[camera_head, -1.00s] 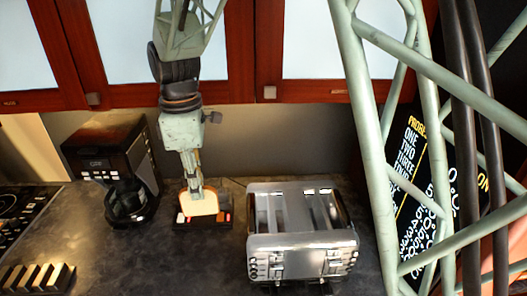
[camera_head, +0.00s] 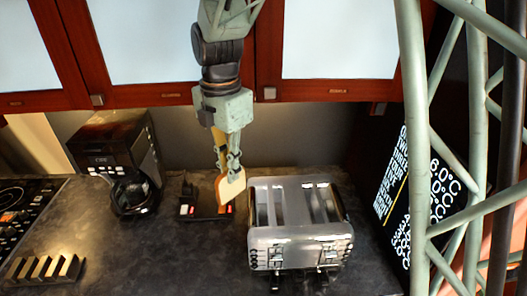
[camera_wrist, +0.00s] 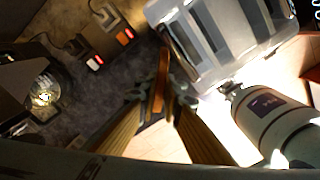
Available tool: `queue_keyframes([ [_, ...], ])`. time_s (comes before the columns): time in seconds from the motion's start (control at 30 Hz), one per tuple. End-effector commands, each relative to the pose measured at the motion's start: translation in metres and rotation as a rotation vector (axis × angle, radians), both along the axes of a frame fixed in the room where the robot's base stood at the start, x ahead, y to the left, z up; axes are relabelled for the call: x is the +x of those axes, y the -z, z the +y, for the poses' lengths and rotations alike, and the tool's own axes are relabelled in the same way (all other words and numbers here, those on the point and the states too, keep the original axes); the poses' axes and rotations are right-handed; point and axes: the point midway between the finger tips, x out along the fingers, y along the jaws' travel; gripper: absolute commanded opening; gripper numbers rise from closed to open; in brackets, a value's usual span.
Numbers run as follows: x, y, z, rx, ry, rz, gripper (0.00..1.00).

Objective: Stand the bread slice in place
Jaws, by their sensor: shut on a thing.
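A bread slice (camera_head: 232,188) with a pale face and tan crust is held upright in my gripper (camera_head: 228,163), just left of the toaster. My gripper is shut on its upper part. In the wrist view the slice (camera_wrist: 161,75) shows edge-on between the fingertips (camera_wrist: 162,98). The silver toaster (camera_head: 300,238) stands on the counter with its open slots (camera_head: 292,205) facing up. The wrist view also shows part of the toaster (camera_wrist: 222,35) at the upper right.
A black coffee machine (camera_head: 115,160) stands at the left on the dark counter (camera_head: 150,255). A slotted rack (camera_head: 45,270) lies at the front left beside the cooktop (camera_head: 25,205). Red-framed cabinets (camera_head: 165,95) hang above. The counter's front middle is clear.

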Motion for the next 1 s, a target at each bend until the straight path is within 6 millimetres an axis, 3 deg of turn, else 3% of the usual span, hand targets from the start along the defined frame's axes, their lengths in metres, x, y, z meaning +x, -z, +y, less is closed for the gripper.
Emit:
queue_keyframes([
  [1.0, -0.004, -0.032, -0.059, 0.007, -0.483, 0.002, 0.00],
])
